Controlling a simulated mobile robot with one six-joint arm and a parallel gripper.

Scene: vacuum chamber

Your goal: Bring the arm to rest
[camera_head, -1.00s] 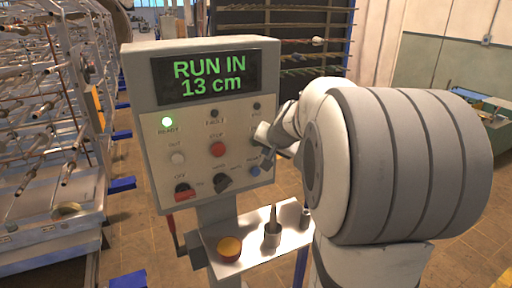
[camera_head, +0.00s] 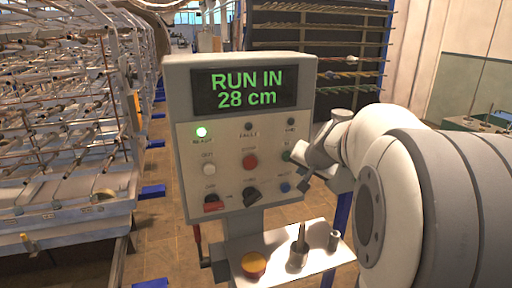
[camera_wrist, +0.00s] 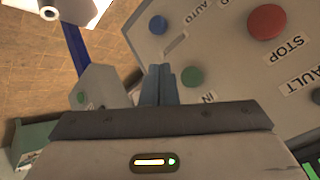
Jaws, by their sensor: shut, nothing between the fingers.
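My gripper (camera_head: 302,172) is at the right side of the grey control panel (camera_head: 184,137); its closed, empty fingers (camera_wrist: 160,84) show in the wrist view. There the fingertips appear beside the green button (camera_wrist: 192,77) marked IN; whether they touch anything cannot be told. The blue button (camera_wrist: 158,25) and red STOP button (camera_wrist: 266,21) are farther up in that view. The green button (camera_head: 287,155) also shows in the head view. My arm reaches in from the right, bent. The panel's display (camera_head: 246,90) reads "RUN IN 28 cm", and the green lamp (camera_head: 202,132) is lit.
A shelf (camera_head: 318,262) below the panel holds a yellow-topped button (camera_head: 254,264), an upright pointed tool (camera_head: 300,246) and a small cylinder (camera_head: 334,240). A metal rack (camera_head: 60,130) fills the left. A dark rod rack (camera_head: 325,45) stands behind.

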